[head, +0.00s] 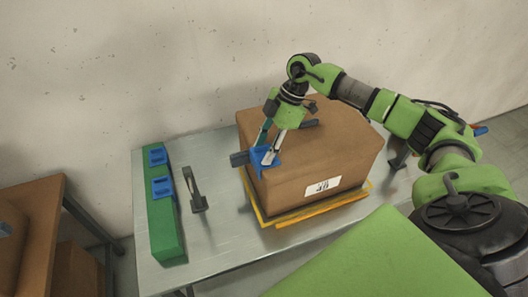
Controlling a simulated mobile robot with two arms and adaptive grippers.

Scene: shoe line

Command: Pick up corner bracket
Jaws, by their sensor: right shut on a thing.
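My right gripper (268,154) points down at that corner and is shut on this bracket. The fingers partly hide the bracket, and I cannot tell whether it touches the box. Two more blue corner brackets, one at the back (158,157) and one nearer (163,187), sit on a long green block (166,235) at the left of the table. My left gripper is not in view.
The box stands on a yellow frame (290,219) on a grey metal table (225,245). A dark upright bracket (194,188) stands between the green block and the box. A dark piece (239,159) juts out beside the box corner. A brown table (35,215) stands at the left.

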